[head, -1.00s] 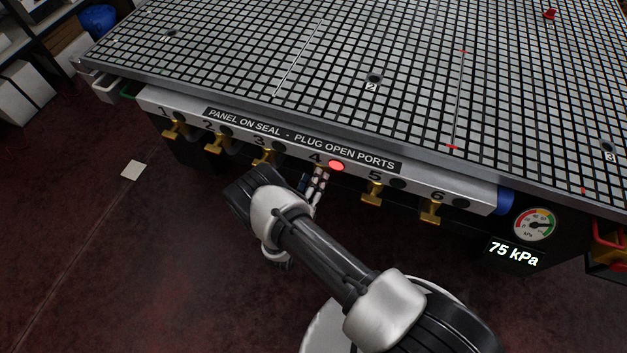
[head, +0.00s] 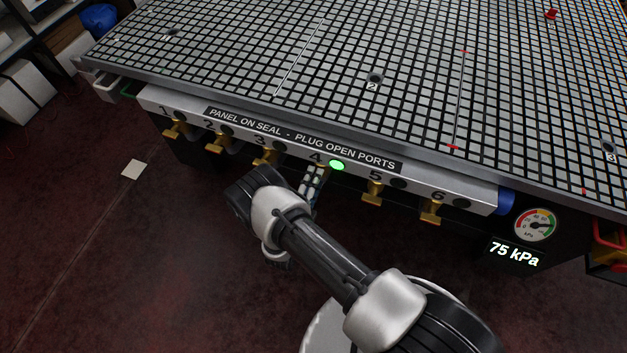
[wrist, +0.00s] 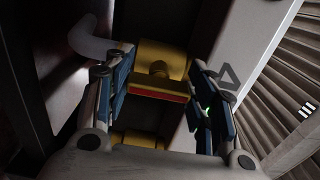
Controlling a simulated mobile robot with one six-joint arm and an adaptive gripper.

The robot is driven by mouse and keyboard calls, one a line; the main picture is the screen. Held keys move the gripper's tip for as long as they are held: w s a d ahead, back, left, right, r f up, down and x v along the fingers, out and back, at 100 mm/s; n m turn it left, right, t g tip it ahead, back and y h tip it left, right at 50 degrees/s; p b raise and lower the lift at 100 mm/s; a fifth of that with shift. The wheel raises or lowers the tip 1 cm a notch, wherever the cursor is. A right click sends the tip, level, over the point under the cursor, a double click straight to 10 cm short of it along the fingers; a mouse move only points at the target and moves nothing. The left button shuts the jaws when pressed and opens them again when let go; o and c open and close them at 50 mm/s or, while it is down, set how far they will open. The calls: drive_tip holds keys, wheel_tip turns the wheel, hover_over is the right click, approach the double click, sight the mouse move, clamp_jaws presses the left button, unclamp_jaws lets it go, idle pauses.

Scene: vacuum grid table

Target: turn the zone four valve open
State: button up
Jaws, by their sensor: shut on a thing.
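The zone four valve is a yellow handle with a red strip (wrist: 158,88), seen in the wrist view between my two fingers. In the head view my gripper hides it below the number 4 on the grey valve strip (head: 290,146). My gripper (head: 312,180) is at that valve, under the table edge. It also shows in the wrist view (wrist: 163,84), its blue-padded fingers on either side of the yellow handle, shut on it. The lamp (head: 338,165) beside the number 4 is lit green.
Yellow valves three (head: 267,156) and five (head: 374,192) hang on either side. The gridded table (head: 330,60) overhangs the strip. A pressure gauge (head: 535,225) and a display (head: 514,253) reading 75 kPa are at the right. The floor at left is mostly clear.

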idle(0.4)
drive_tip(key=o, duration=1.1)
drive_tip(key=v, duration=1.2)
